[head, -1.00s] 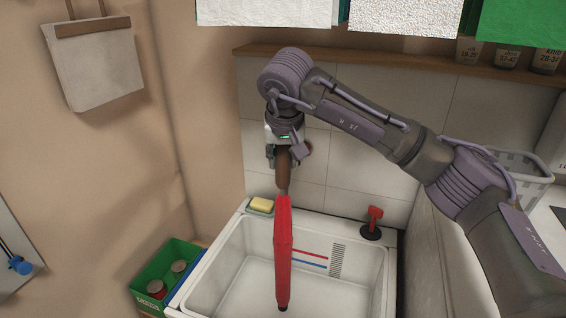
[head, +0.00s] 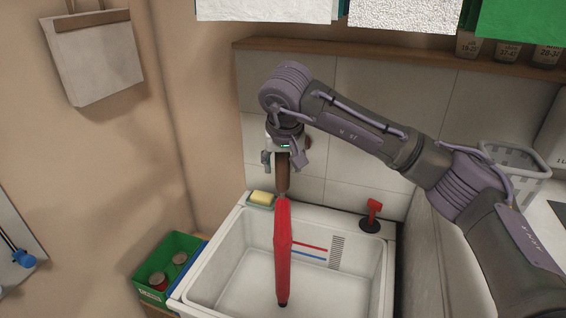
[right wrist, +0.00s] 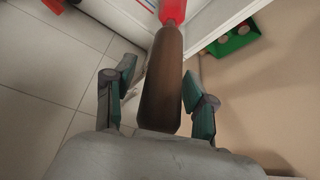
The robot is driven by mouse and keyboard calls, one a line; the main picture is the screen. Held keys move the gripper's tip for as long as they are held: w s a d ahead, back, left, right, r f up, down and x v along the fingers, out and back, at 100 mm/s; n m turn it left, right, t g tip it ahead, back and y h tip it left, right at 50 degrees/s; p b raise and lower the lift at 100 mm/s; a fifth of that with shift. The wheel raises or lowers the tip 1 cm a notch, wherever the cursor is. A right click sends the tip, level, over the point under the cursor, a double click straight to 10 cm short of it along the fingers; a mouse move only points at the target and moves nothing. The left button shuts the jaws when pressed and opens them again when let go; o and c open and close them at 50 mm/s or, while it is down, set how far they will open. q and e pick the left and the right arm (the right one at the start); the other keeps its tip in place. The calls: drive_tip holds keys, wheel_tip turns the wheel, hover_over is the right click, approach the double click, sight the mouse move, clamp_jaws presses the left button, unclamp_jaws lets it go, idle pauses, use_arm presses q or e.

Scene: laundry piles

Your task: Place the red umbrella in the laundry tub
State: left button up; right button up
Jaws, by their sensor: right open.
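The red umbrella (head: 283,245) stands nearly upright in the white laundry tub (head: 215,268), its dark tip low inside the basin. Its brown handle (head: 283,175) points up between the fingers of my right gripper (head: 284,160). In the right wrist view the handle (right wrist: 162,80) lies between the two fingers of the right gripper (right wrist: 163,98), with a gap on each side. The right gripper is open and does not grip the handle. I cannot see whether the tip rests on the tub floor. My left gripper is not in view.
A yellow sponge (head: 261,197) lies on the tub's back left rim, and a red-handled plunger (head: 372,215) stands at the back right. A green box with cans (head: 168,265) is left of the tub. Cloths (head: 405,15) hang above, before a wooden shelf (head: 350,53).

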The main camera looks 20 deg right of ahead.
drive_tip(key=shift+r, duration=0.25)
drive_tip(key=shift+s+r, duration=0.1)
drive_tip(key=shift+r, duration=0.15)
drive_tip(key=b+v, duration=0.2)
drive_tip(key=v, duration=0.9)
drive_tip(key=shift+b, duration=0.35)
drive_tip(key=shift+s+a, duration=0.1)
